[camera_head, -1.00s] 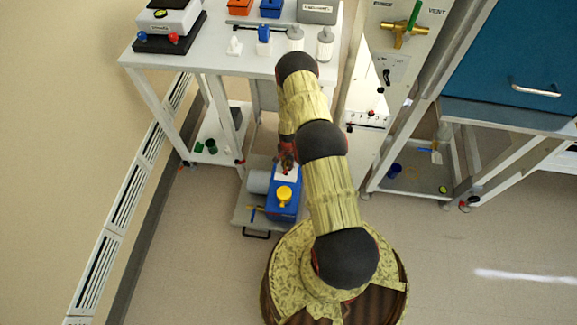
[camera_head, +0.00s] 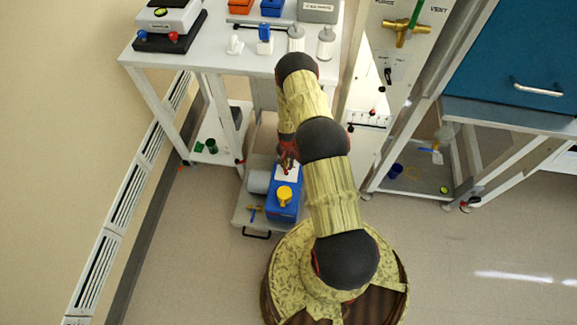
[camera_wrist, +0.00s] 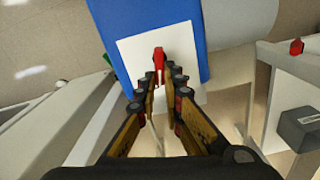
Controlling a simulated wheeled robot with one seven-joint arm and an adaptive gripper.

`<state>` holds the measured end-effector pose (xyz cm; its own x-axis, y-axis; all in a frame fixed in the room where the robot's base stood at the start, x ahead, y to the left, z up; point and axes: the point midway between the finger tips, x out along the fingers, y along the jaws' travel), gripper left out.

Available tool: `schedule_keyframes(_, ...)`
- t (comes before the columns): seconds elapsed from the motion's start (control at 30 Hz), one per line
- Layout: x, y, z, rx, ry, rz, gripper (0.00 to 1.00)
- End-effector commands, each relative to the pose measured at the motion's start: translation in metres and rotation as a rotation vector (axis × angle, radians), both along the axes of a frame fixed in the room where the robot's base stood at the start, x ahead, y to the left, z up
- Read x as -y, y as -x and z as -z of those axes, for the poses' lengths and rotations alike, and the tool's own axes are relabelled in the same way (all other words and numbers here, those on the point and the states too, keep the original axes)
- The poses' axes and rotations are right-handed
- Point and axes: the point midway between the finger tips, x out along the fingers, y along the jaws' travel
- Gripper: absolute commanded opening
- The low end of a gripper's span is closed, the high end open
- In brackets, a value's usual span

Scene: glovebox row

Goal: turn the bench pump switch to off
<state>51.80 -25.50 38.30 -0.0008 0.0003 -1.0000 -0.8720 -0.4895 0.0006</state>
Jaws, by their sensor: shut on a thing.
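The pump (camera_head: 286,207) is a blue box with a yellow cap (camera_head: 284,194) on top and a grey cylinder (camera_head: 257,182) at its side. Its blue body (camera_wrist: 145,20) also fills the top of the wrist view. A white plate (camera_wrist: 130,55) on it carries a small red switch lever (camera_wrist: 158,54). My gripper (camera_wrist: 163,78) has its fingertips closed around the lower part of the lever, over the plate. In the head view my gripper (camera_head: 287,160) is at the far end of the pump, partly behind my arm.
The pump sits on a low grey trolley (camera_head: 240,216) with a dark handle. A white bench (camera_head: 215,56) with bottles stands behind it. A white frame (camera_head: 400,150) and glovebox stand to the right. Floor in front is clear.

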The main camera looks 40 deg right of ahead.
Motion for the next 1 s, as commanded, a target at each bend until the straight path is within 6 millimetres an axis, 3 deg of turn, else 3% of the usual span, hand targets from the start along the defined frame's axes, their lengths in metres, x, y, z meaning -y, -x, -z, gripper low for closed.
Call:
schedule_keyframes(0.4, -0.0018, -0.0028, 0.0003, 0.0, 0.0, -0.193, 0.0)
schedule_keyframes(0.9, -0.002, -0.0032, -0.0001, 0.0, 0.0, -0.218, 0.0)
schedule_keyframes(0.93, -0.002, -0.0032, -0.0001, 0.0, 0.0, -0.217, 0.09)
schedule_keyframes(1.0, -0.002, -0.0032, -0.0001, 0.0, 0.0, -0.217, 0.13)
